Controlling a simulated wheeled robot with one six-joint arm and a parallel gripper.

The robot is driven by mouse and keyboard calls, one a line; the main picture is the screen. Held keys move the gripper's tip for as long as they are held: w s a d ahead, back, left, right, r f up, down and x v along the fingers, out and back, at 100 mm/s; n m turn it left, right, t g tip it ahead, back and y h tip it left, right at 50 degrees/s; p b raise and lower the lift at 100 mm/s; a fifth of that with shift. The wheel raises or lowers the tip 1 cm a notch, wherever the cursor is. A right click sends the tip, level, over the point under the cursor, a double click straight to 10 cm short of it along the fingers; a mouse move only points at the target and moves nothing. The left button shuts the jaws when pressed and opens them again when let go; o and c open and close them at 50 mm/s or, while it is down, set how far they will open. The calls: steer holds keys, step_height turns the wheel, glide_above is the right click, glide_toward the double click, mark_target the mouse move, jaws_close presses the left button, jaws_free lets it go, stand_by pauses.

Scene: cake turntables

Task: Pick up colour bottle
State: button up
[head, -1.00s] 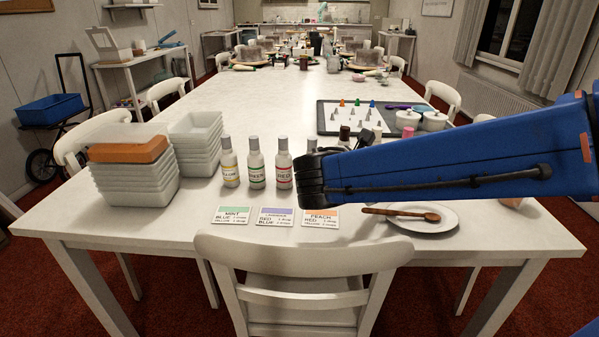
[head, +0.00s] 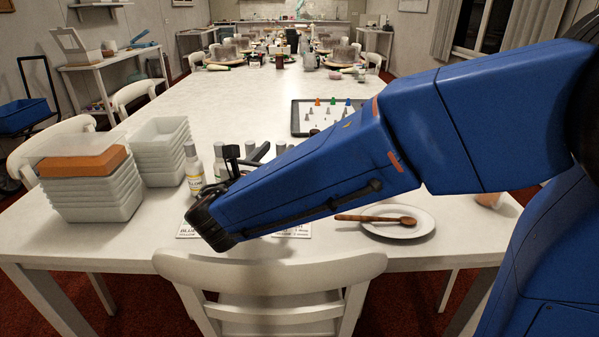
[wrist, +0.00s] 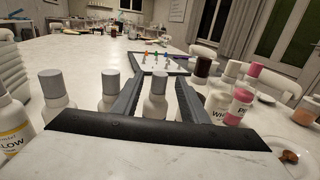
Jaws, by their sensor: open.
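Several white colour bottles with grey caps stand in a row near the table's front edge. The yellow bottle (head: 194,176) is clear of my arm in the head view and shows at the left edge of the wrist view (wrist: 12,125). My gripper (wrist: 158,82) is open. In the wrist view, one grey-capped bottle (wrist: 155,101) appears between its fingers; its label is hidden, and I cannot tell how deep it sits between them. Two more grey-capped bottles stand to the left (wrist: 57,97) (wrist: 111,88). In the head view my gripper (head: 247,158) is among the bottles, partly hidden by my arm.
A white bottle (wrist: 218,107) and a pink one (wrist: 241,98) stand right of the fingers. A plate (head: 420,227) with a wooden spoon (head: 375,219) lies right. Stacked tubs (head: 160,150) stand left, a chair (head: 270,265) in front. A nozzle tray (head: 298,118) lies behind.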

steer(key=shift+x, duration=1.25)
steer(key=x, duration=0.5)
steer(key=shift+w+f, duration=0.2)
steer(key=shift+f, duration=0.2)
jaws_close()
